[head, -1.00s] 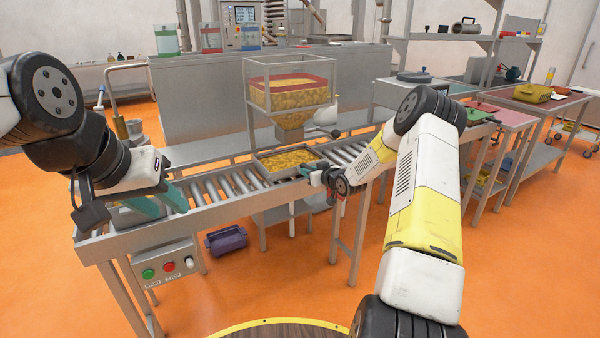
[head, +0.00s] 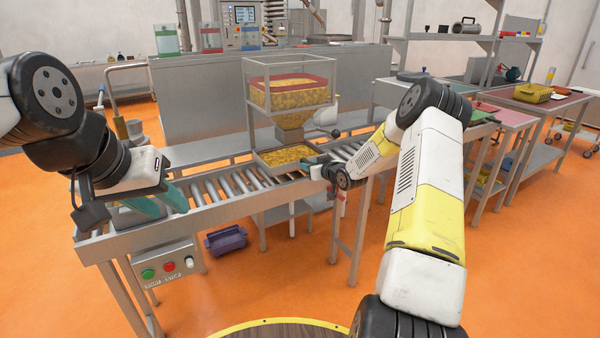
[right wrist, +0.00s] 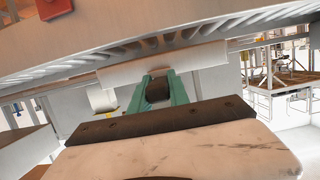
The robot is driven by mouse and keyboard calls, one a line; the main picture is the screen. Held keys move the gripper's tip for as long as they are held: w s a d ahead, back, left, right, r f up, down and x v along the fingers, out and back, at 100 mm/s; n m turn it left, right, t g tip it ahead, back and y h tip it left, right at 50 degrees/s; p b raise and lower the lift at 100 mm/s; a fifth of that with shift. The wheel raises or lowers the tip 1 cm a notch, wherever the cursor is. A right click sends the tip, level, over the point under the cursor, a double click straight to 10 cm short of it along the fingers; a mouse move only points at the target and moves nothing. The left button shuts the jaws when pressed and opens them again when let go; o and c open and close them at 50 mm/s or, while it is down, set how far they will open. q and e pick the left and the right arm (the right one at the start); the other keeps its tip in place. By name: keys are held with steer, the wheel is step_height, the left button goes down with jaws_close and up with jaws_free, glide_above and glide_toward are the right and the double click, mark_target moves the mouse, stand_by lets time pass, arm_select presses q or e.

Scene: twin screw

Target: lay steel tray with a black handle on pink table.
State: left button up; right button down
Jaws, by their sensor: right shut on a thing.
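The steel tray (head: 266,168) lies on the roller conveyor under the hopper and is full of yellow pieces. My right gripper (head: 322,170) is at the tray's near right side. In the right wrist view, the green fingers of my right gripper (right wrist: 158,92) are closed around the dark handle (right wrist: 157,90). The handle is mostly hidden by the gripper in the head view. My left gripper (head: 160,203) is open and empty over the conveyor's left end. The pink table (head: 510,117) stands at the right, past the conveyor.
The roller conveyor (head: 222,188) runs from front left to back right. The framed hopper (head: 290,95) with yellow pieces stands over the tray. A green tray (head: 482,109) is on the pink table's left part. A purple crate (head: 226,239) is under the conveyor. A yellow basket (head: 533,93) sits further right.

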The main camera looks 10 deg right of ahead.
steer(key=shift+r, duration=0.1)
steer(key=shift+s+d, duration=0.3)
steer(key=shift+s, duration=0.5)
steer(key=shift+s+d, duration=0.25)
steer(key=shift+s, duration=0.5)
steer(key=shift+s+d, duration=0.3)
steer(key=shift+s, duration=0.5)
steer(key=s+d, duration=0.2)
steer(key=s, duration=0.6)
steer(key=s+d, duration=0.3)
steer(key=s, duration=0.5)
steer(key=shift+d, duration=0.35)
steer(key=shift+w, duration=0.1)
